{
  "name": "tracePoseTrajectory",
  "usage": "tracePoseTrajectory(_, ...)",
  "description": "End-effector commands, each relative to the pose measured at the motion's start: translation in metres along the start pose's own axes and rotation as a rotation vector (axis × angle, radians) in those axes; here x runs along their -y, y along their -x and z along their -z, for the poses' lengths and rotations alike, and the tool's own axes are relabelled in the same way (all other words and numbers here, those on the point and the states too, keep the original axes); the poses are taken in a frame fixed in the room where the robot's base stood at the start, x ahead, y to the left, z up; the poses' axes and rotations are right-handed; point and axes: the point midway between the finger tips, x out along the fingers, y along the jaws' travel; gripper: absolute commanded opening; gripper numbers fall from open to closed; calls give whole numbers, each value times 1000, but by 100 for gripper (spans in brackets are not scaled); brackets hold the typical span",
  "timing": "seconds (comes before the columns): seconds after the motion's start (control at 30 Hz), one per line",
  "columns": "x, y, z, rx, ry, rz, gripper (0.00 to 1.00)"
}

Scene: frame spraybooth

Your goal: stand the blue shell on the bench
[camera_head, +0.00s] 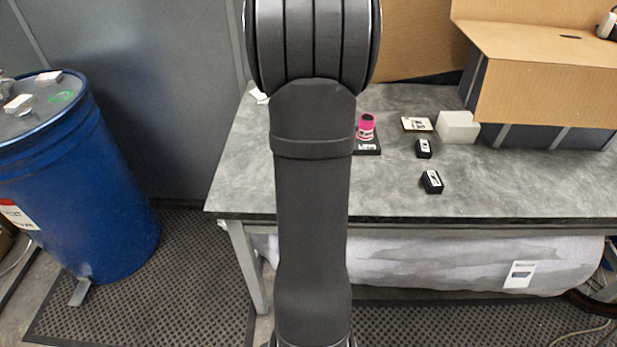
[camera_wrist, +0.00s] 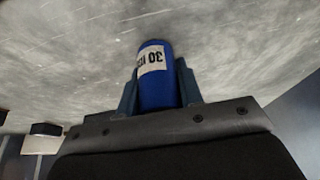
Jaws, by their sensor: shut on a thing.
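The blue shell (camera_wrist: 154,88), a blue cylinder with a white label of dark print, is in the wrist view. My gripper (camera_wrist: 158,88) is shut on it, with one finger at each side. The shell's far end points toward the grey bench top. I cannot tell whether the shell touches the bench. In the head view my arm hides the gripper and the shell. The bench (camera_head: 480,190) has a mottled grey top.
A pink and black cylinder (camera_head: 366,127) stands on a dark pad (camera_head: 368,146). Two small black boxes (camera_head: 432,182) (camera_head: 424,148), a white block (camera_head: 457,127) and a flat card (camera_head: 417,124) lie to its right. Cardboard (camera_head: 545,85) is at the back right. The front right bench top is clear.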

Motion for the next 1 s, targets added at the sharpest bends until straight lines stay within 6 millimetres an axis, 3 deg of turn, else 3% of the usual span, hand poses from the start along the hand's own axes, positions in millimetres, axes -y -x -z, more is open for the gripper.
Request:
tracePoseTrajectory(0.07,0,-3,-1,1,0,0,9)
tracePoseTrajectory(0.1,0,-2,-1,1,0,0,41)
tracePoseTrajectory(0.2,0,-2,-1,1,0,0,55)
tracePoseTrajectory(0.57,0,3,1,-1,0,0,55)
tracePoseTrajectory(1.0,0,65,1,-4,0,0,55)
